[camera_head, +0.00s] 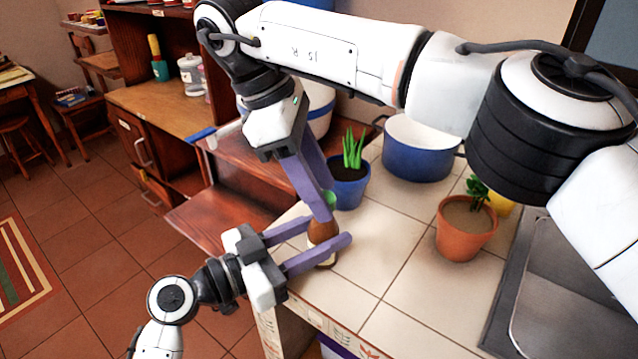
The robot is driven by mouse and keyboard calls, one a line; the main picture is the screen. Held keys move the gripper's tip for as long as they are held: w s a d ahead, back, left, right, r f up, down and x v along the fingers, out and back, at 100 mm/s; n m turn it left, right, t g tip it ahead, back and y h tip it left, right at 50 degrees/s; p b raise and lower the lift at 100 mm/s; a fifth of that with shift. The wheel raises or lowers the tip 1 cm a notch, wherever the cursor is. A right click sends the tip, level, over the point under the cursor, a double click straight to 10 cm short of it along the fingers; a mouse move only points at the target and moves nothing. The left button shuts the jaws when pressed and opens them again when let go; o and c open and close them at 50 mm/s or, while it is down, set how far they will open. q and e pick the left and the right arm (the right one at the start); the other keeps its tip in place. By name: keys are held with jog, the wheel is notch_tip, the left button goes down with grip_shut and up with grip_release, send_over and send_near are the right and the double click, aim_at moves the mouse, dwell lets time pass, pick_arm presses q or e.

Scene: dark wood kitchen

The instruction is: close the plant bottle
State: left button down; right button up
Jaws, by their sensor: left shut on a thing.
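The plant bottle (322,233) is a small brown bottle standing upright near the left edge of the tiled counter. My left gripper (325,240) is shut on its body from the left, one finger on each side. My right gripper (328,205) reaches down from above, with its purple fingers at the bottle's top. A green cap (329,198) shows by these fingertips, at the top of the bottle. The fingers partly hide the cap and the neck. I cannot tell whether the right fingers grip the cap or whether it is seated.
A blue pot with a green plant (350,190) stands just behind the bottle. A blue and white cooking pot (420,150) is farther back. A terracotta pot (465,232) and a sink (570,300) are to the right. Bare tiles (400,290) lie in front.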

jog(key=shift+r, duration=2.25)
jog(key=shift+c, duration=0.4)
